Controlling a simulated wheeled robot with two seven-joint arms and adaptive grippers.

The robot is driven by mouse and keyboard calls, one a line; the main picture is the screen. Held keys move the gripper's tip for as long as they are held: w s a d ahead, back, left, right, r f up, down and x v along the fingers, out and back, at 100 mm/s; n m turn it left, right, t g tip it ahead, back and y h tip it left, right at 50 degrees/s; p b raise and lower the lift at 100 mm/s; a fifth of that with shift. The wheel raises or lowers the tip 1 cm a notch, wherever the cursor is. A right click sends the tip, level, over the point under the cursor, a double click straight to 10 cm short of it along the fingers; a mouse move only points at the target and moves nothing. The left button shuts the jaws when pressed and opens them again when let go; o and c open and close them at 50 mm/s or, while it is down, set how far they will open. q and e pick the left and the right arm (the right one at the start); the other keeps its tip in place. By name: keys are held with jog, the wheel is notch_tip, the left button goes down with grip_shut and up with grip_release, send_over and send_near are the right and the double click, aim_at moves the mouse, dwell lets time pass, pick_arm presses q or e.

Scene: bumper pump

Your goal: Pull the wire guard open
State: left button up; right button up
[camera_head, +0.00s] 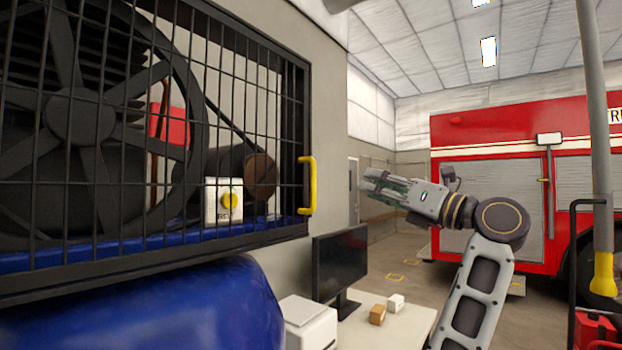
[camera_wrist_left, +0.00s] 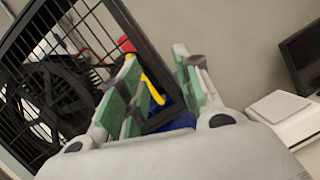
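The wire guard (camera_head: 235,95) is a black mesh panel in a dark frame, standing over the front of a machine with a large dark wheel. It looks closed. A yellow handle (camera_head: 313,186) sits on its right edge. My left gripper (camera_head: 367,181) is to the right of the handle, pointing at it and apart from it. In the left wrist view, the gripper's green-padded fingers (camera_wrist_left: 157,62) are open. The yellow handle (camera_wrist_left: 150,88) shows in the gap beyond them, partly hidden by the left finger; the guard (camera_wrist_left: 70,40) is at the left. My right gripper is not in view.
A blue tank (camera_head: 190,305) lies below the guard. A monitor (camera_head: 340,262), a white box-shaped device (camera_head: 306,325) and small boxes (camera_head: 378,314) are on a table (camera_head: 415,316) below my left gripper. A red fire truck (camera_head: 480,130) stands behind at the right.

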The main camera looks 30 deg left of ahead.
aim_at(315, 173)
pick_arm(q)
jog(key=s+r+n+h+b, duration=0.1)
jog(key=s+r+n+h, duration=0.2)
jog(key=s, duration=0.4)
jog(key=x, duration=1.1)
jog(key=shift+a+f, duration=0.2)
jog(key=shift+a, duration=0.15)
jog(key=shift+w+a, duration=0.2)
jog(key=shift+a, duration=0.5)
jog(key=shift+w+a, duration=0.15)
jog(key=shift+a, duration=0.35)
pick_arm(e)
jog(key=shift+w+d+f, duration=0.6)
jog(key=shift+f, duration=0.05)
